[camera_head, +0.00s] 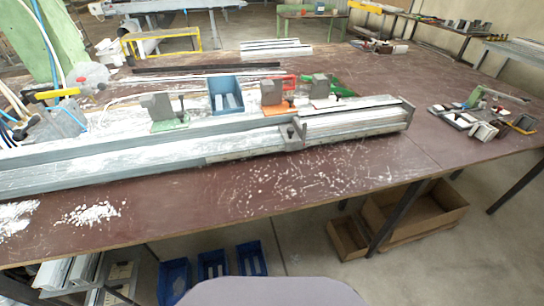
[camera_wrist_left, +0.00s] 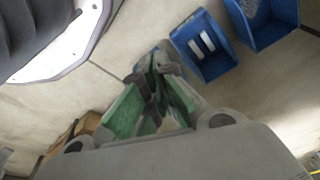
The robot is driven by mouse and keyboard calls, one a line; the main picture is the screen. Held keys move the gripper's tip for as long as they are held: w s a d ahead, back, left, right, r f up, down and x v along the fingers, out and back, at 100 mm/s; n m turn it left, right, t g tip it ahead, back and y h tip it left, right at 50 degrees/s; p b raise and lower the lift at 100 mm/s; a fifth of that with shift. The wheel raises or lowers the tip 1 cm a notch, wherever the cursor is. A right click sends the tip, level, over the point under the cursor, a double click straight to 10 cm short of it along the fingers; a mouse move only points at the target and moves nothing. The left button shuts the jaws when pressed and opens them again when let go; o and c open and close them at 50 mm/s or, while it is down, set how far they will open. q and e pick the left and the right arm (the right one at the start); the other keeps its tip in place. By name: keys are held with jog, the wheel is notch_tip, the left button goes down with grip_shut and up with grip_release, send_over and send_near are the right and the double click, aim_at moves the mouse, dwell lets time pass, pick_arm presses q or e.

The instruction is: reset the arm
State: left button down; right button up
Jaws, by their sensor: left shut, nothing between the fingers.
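My left gripper (camera_wrist_left: 158,70) shows only in the left wrist view. Its green and dark fingers come together at the tips, and nothing is between them. It points down over the bare floor, near blue bins. Neither arm nor gripper shows in the head view. My right gripper is in neither view.
The brown bench (camera_head: 345,168) carries a long metal profile rail (camera_head: 110,160), small clamps and a blue bin (camera_head: 226,95). Below its front edge, blue bins (camera_head: 211,264) and cardboard boxes (camera_head: 412,212) stand on the floor. Blue bins also show in the wrist view (camera_wrist_left: 204,46).

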pick_arm(q)
jog(key=s+f+b, duration=0.1)
jog(key=s+f, duration=0.2)
jog(key=f, duration=0.4)
jog(key=shift+a+f+b, duration=0.25)
jog(key=shift+f+b, duration=0.05)
jog(key=shift+f, duration=0.05)
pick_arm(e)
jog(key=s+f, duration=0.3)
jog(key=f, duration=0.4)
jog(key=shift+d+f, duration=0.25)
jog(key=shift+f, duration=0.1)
pick_arm(q)
jog(key=shift+s, duration=0.1)
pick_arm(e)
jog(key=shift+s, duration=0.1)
